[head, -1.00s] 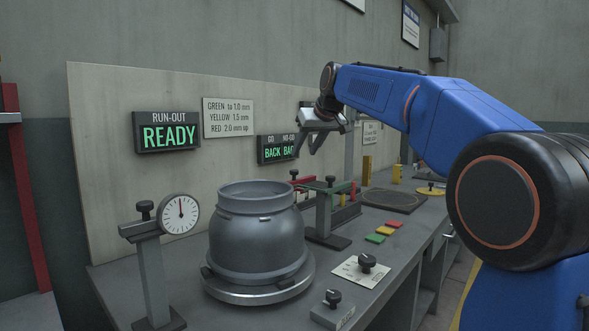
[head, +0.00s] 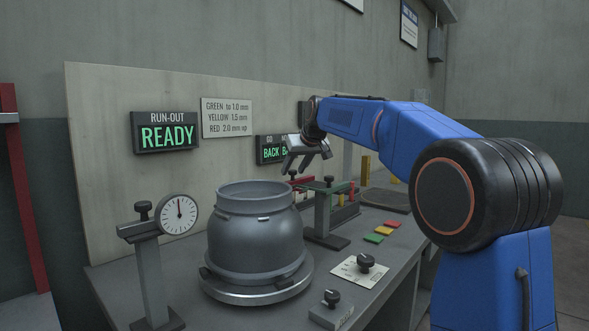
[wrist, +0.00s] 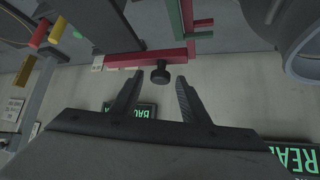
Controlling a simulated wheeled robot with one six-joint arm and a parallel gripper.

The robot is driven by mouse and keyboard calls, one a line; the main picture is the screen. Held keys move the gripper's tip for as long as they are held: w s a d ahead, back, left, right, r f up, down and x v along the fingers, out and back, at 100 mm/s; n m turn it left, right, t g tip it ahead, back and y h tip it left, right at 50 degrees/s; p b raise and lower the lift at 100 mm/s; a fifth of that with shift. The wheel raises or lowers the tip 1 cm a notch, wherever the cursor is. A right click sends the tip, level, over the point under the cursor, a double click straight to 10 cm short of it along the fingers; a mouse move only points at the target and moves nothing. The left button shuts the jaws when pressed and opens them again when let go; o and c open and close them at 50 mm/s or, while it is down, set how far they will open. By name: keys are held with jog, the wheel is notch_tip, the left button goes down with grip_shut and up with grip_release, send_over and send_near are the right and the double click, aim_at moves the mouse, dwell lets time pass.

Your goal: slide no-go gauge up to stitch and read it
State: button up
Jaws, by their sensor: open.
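The red gauge (head: 303,184), which I take for the no-go gauge, stands behind a green gauge (head: 322,187) on the bench. Its red bar (wrist: 125,60) carries a black knob (wrist: 160,73) in the wrist view. My gripper (head: 305,164) is open and empty, just above the gauges. In the wrist view its fingertips (wrist: 159,80) lie on either side of the knob, apart from it. The grey cylinder (head: 255,235) sits on a round plate, left of the gauges and apart from them. The stitch cannot be made out. My gripper partly covers the GO / NO-GO display (head: 270,151), which shows BACK.
A dial indicator (head: 179,214) on a post stands left of the cylinder. The RUN-OUT display (head: 165,132) reads READY. Green, yellow and red tags (head: 381,230) lie to the right. A card with a knob (head: 361,270) and a knobbed block (head: 332,309) are in front.

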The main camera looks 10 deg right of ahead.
grip_shut()
jog(key=shift+s+a, duration=0.75)
jog(key=shift+a, duration=0.3)
jog(key=shift+s+a, duration=0.75)
jog(key=shift+a, duration=0.25)
grip_release()
jog(key=v, duration=1.7)
jog(key=shift+r, duration=0.25)
jog(key=shift+s+f, duration=0.1)
jog(key=shift+s, duration=0.1)
jog(key=s+d+f+m+g, duration=0.1)
jog(key=s+d+f, duration=0.1)
jog(key=s+f, duration=1.1)
jog(key=s+d+f+m+g+h, duration=0.1)
jog(key=s+d+f, duration=0.2)
jog(key=s+f, duration=1.1)
jog(key=s+d+f+g+h, duration=0.1)
jog(key=s+d+f+g, duration=0.1)
jog(key=s+f, duration=1.1)
notch_tip(320, 180, down, 4)
jog(key=shift+s+d+r+m, duration=0.25)
jog(key=shift+s+d+m, duration=0.15)
jog(key=shift+d, duration=0.15)
